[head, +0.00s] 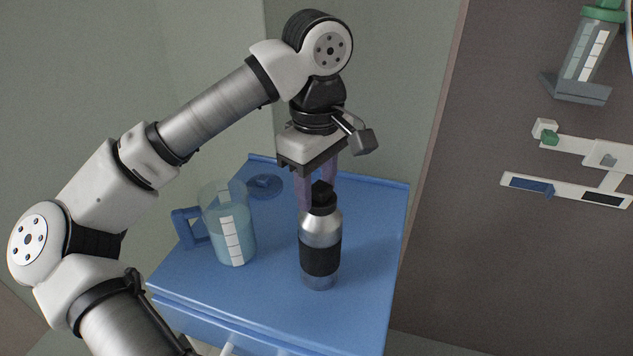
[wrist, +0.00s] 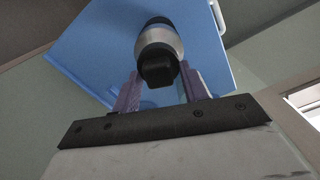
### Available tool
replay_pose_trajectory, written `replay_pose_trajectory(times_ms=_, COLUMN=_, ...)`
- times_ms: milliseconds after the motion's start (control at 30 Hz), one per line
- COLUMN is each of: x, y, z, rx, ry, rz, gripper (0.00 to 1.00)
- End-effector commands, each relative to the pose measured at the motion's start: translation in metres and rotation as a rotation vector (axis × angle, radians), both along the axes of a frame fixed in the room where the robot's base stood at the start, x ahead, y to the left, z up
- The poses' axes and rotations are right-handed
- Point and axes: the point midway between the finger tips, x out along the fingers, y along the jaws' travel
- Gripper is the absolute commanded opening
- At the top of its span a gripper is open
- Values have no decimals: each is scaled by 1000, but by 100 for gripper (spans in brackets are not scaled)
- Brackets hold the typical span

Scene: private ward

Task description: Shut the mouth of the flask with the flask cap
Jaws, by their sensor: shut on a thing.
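A silver flask (head: 321,228) with a black band stands upright on the blue bedside cabinet top. The black flask cap (head: 322,193) is at the flask's mouth, between the fingers of my gripper (head: 318,185). My gripper points down from above and is shut on the cap. In the wrist view, the cap (wrist: 157,70) shows between the purple fingers of my gripper (wrist: 160,85), with the silver flask (wrist: 158,38) right behind it. I cannot tell whether the cap is fully seated on the mouth.
A clear jug (head: 232,240) with a blue handle stands left of the flask on the blue cabinet (head: 275,310). A blue round lid (head: 264,185) lies behind it. A wall panel (head: 530,240) with fittings is at the right. The cabinet top right of the flask is clear.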

Motion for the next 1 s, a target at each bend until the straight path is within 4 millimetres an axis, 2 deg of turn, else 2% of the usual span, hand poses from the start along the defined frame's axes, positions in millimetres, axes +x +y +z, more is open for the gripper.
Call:
replay_pose_trajectory(times_ms=133, x=0, y=-1, z=0, rx=-1, ry=-1, rz=-65, gripper=0)
replay_pose_trajectory(times_ms=400, x=2, y=-2, z=0, rx=-1, ry=-1, rz=-372, gripper=0)
replay_pose_trajectory(times_ms=800, x=2, y=-3, z=0, rx=-1, ry=-1, rz=-430, gripper=0)
replay_pose_trajectory(times_ms=1000, x=2, y=-4, z=0, rx=-1, ry=-1, rz=-604, gripper=0)
